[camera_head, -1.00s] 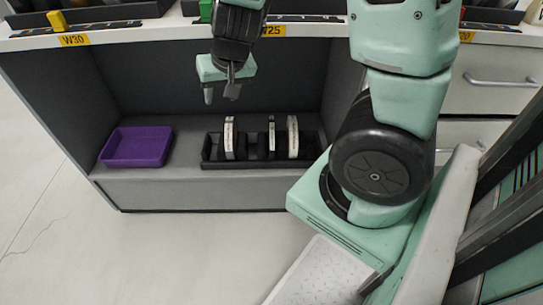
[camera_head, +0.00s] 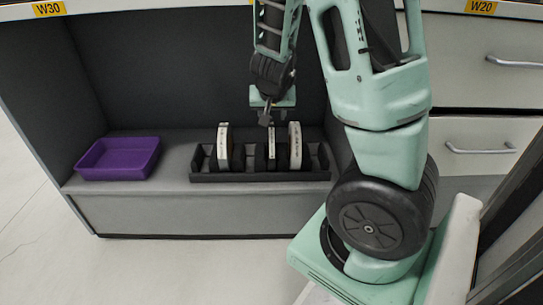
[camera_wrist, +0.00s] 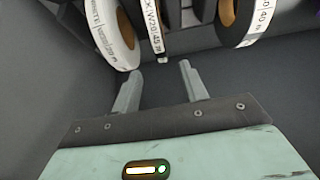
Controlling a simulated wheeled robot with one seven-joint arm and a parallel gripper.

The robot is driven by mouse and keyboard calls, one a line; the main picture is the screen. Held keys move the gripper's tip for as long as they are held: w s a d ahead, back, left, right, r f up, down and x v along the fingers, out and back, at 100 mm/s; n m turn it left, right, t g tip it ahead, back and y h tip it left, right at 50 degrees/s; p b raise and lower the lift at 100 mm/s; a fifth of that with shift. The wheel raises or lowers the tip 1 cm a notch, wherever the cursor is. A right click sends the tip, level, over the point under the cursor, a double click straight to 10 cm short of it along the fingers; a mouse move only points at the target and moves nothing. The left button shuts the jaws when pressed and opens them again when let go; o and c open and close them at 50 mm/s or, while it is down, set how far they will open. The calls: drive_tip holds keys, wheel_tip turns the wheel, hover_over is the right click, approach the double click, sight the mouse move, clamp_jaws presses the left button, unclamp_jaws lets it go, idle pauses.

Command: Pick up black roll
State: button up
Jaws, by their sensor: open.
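The black roll (camera_head: 272,148) stands on edge in the middle of a black rack (camera_head: 255,177), between two other rolls. It is narrow, with a white printed label along its rim. It also shows in the wrist view (camera_wrist: 155,28) at the top, ending above the gap between the fingers. My gripper (camera_head: 267,118) is just above the middle roll in the head view. In the wrist view my gripper (camera_wrist: 160,80) has its two fingers apart with nothing between them. The black roll's lower part is hidden by the rack.
A roll (camera_head: 224,146) stands to the left and another roll (camera_head: 295,146) close to the right of the black one. A purple tray (camera_head: 118,158) lies left on the same grey shelf. The cabinet's back wall and the worktop above enclose the space.

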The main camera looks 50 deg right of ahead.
sight(272, 127)
drive_tip(key=b+x, duration=0.4)
drive_tip(key=x, duration=0.2)
drive_tip(key=b+x, duration=0.4)
drive_tip(key=shift+w+f, duration=0.1)
drive_tip(key=shift+f, duration=0.25)
drive_tip(key=shift+w+d+f, duration=0.15)
drive_tip(key=shift+d+f, duration=0.05)
drive_tip(key=shift+d, duration=0.05)
clamp_jaws()
